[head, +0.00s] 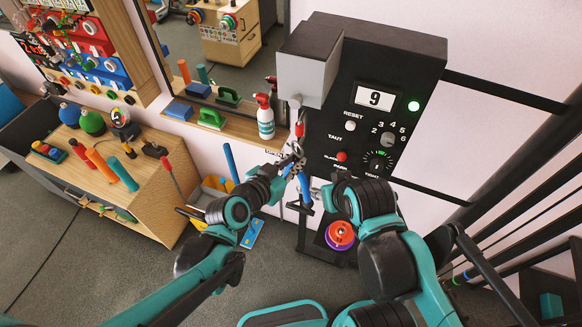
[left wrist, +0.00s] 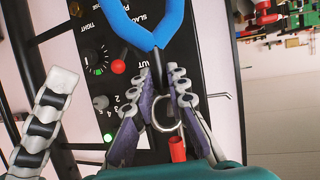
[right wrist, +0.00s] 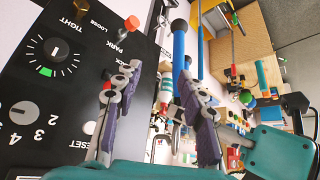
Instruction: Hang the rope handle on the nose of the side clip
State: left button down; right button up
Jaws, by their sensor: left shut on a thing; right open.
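The rope handle is a blue forked loop (left wrist: 150,30) with a metal ring (left wrist: 166,118) and a red sleeve (left wrist: 177,149) at its lower end in the left wrist view. My left gripper (left wrist: 168,75) is shut on it near the ring. In the head view my left gripper (head: 296,155) is just below the grey box, in front of the black panel's left edge, and the blue handle (head: 305,188) hangs below it. My right gripper (right wrist: 165,80) is open close by, with the blue handle (right wrist: 180,48) showing beyond its fingers. I cannot make out the side clip's nose clearly.
The black control panel (head: 350,115) with knobs and a display stands right beside both grippers, the grey box (head: 302,78) at its upper left. Purple and orange plates (head: 340,236) sit below. Dark bars run at right.

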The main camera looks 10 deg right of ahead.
pick_arm(q)
jog(key=shift+w+d+f, duration=0.1)
jog(key=shift+w+d, duration=0.65)
jog(key=shift+w, duration=0.35)
jog(key=shift+w+d+f+b, duration=0.3)
jog(key=shift+w+f+b, duration=0.25)
jog(key=shift+b, duration=0.5)
jog(key=c, duration=1.4)
grip_release()
jog(key=shift+s, duration=0.1)
jog(key=v, duration=1.2)
jog(key=shift+f, duration=0.1)
jog(key=shift+a, duration=0.1)
